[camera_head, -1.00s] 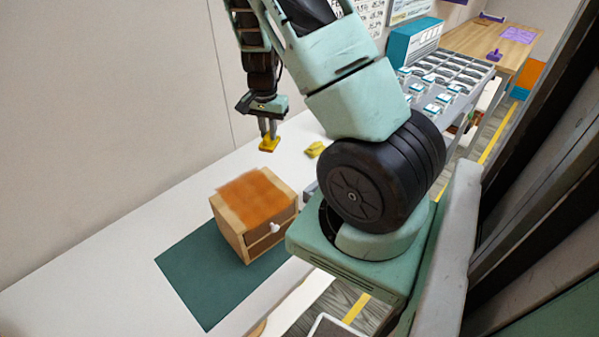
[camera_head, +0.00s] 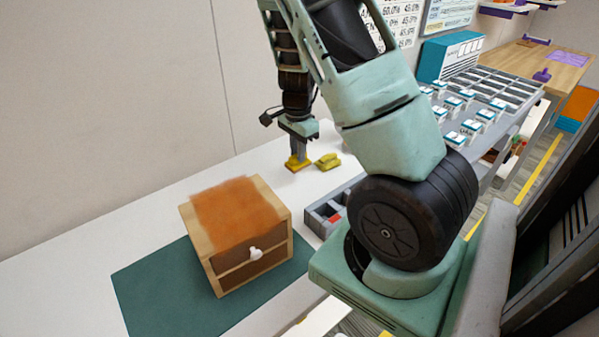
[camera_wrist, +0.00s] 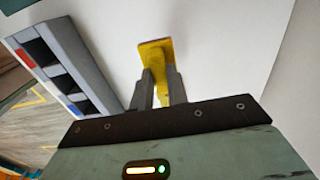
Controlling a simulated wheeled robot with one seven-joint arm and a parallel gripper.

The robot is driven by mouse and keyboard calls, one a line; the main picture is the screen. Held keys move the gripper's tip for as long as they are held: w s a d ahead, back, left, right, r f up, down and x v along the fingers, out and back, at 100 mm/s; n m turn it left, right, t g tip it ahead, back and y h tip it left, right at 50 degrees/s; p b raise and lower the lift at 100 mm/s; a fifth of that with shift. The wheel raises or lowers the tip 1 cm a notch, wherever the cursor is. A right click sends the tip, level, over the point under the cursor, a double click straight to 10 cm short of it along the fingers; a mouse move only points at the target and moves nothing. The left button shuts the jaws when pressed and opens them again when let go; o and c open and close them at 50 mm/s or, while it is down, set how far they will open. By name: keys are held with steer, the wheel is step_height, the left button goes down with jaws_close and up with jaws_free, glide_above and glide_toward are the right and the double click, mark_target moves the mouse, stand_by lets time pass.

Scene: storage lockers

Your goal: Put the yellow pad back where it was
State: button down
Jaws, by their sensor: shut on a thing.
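The yellow pad (camera_head: 296,164) is between the fingertips of my gripper (camera_head: 298,152), at the back of the white table. My gripper is shut on it and points down. The pad is at or just above the table top; I cannot tell if it touches. In the wrist view the pad (camera_wrist: 154,54) sticks out past the two grey fingers (camera_wrist: 160,88). A second yellow thing (camera_head: 328,161) lies on the table just right of the held pad in the head view.
A wooden drawer box (camera_head: 278,233) with an orange-brown top stands on a dark green mat (camera_head: 150,300) at the front. A grey compartment tray (camera_head: 318,218) lies right of it and also shows in the wrist view (camera_wrist: 70,62). White table (camera_head: 75,265) is clear at the left.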

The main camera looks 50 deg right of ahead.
mark_target(298, 167)
steer(key=shift+f, duration=2.75)
steer(key=shift+b, duration=0.3)
steer(key=shift+f, duration=0.15)
steer(key=c, duration=1.4)
jaws_free()
